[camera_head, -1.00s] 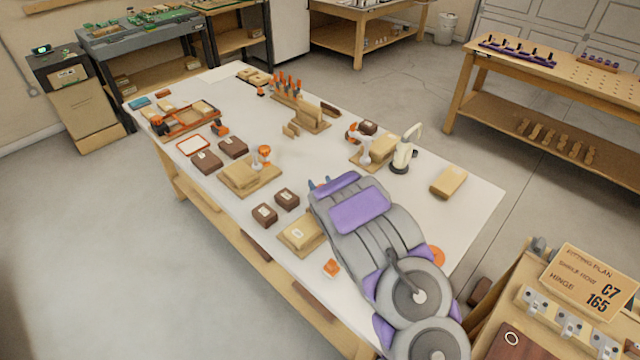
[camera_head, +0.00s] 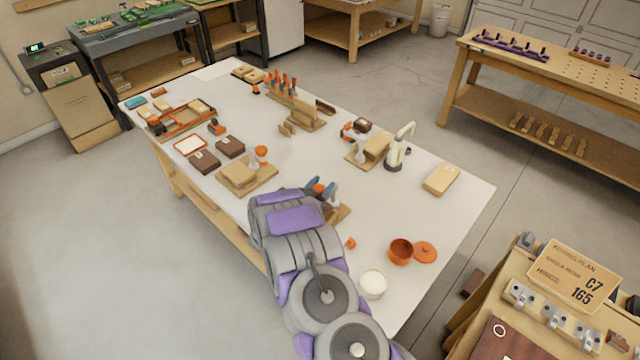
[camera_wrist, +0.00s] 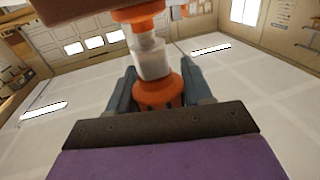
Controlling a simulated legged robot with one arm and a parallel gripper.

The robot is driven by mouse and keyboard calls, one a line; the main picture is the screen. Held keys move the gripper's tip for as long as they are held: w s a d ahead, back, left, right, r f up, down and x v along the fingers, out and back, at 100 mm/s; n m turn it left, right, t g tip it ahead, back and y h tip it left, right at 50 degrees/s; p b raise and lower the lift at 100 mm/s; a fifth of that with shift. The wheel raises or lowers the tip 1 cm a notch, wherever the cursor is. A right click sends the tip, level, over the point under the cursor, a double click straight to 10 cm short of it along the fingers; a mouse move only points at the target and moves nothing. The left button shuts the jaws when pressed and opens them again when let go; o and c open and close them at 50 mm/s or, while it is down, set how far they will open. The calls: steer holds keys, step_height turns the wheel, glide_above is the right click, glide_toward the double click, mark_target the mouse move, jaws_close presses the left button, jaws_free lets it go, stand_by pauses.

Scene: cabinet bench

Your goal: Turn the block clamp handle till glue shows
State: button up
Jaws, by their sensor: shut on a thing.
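In the wrist view, my gripper (camera_wrist: 160,82) is shut on the flared orange handle (camera_wrist: 160,95). A white shaft (camera_wrist: 150,58) joins the handle to an orange clamp part (camera_wrist: 140,13), beside a brown block (camera_wrist: 75,8) at the top edge. My arm hides most of the clamped block in the head view. I see no glue clearly.
A second clamped block (camera_head: 238,174) stands just left of my gripper. Another clamp (camera_head: 360,147) and a white upright tool (camera_head: 398,150) stand farther back. An orange bowl (camera_head: 400,252), orange lid (camera_head: 425,251) and white pot (camera_head: 373,284) are right of my arm.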

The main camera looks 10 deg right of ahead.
steer(key=m+g+h+b, duration=0.1)
steer(key=m+g+h, duration=0.1)
steer(key=g, duration=0.1)
steer(key=shift+s+f+m+h, duration=0.1)
steer(key=shift+m+h, duration=0.3)
steer(key=m+g+h+b, duration=0.1)
steer(key=g, duration=0.1)
steer(key=m+g+h+b, duration=0.1)
steer(key=m+b, duration=0.1)
steer(key=shift+s+d+g, duration=0.15)
steer(key=shift+g, duration=0.25)
steer(key=m+g+h+b, duration=0.1)
steer(key=g+b, duration=0.1)
steer(key=g, duration=0.1)
steer(key=shift+s+m, duration=0.15)
steer(key=shift+m, duration=0.25)
steer(key=shift+m+g+b, duration=0.4)
steer(key=shift+g+b, duration=0.1)
steer(key=shift+g, duration=0.1)
steer(key=shift+r+g, duration=0.3)
steer(key=shift+g, duration=0.1)
steer(key=o, duration=1)
steer(key=shift+s, duration=0.1)
steer(key=shift+c, duration=0.2)
steer(key=shift+f, duration=0.1)
steer(key=shift+d, duration=0.15)
